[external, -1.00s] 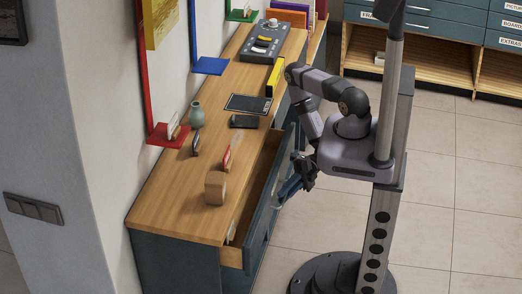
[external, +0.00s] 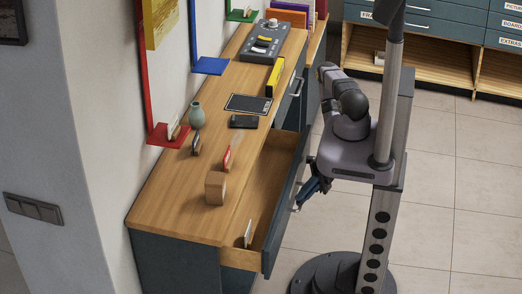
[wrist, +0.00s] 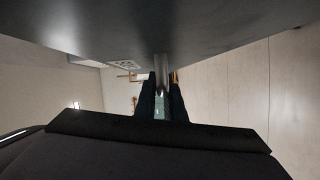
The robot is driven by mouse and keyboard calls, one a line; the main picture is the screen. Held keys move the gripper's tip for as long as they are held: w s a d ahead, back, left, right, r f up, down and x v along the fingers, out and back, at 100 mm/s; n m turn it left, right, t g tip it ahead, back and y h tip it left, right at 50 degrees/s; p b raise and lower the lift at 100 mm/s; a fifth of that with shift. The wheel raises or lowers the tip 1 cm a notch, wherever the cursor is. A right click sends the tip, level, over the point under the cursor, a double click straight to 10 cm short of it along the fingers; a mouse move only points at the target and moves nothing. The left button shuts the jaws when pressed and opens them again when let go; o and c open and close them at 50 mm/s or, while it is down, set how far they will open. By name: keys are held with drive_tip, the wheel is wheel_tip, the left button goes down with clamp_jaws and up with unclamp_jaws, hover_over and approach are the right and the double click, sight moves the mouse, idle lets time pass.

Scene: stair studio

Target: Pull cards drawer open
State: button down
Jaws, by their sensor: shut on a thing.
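A dark blue-grey drawer (external: 284,222) with a light wood inside stands pulled out from the wood-topped cabinet in the external view. Its label cannot be read. A small pale card-like thing (external: 248,235) stands inside near its front end. My gripper (external: 302,200) is at the outer face of the drawer front, partly hidden by my arm. In the wrist view, my gripper (wrist: 162,100) has its two dark fingers shut on the metal drawer handle (wrist: 162,70). The dark drawer front (wrist: 110,30) fills the top of that view.
On the cabinet top (external: 170,210) are a wooden block (external: 215,188), a red-framed piece (external: 227,158), a green vase (external: 197,114), a black flat object (external: 243,121) and a yellow box (external: 275,77). The tiled floor (external: 430,200) to the right is clear.

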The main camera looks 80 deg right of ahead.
drive_tip(key=shift+s, duration=0.95)
drive_tip(key=c, duration=1.8)
unclamp_jaws()
drive_tip(key=shift+c, duration=0.2)
drive_tip(key=shift+d, duration=0.1)
drive_tip(key=b+v, duration=0.2)
drive_tip(key=v, duration=0.5)
drive_tip(key=shift+s, duration=0.1)
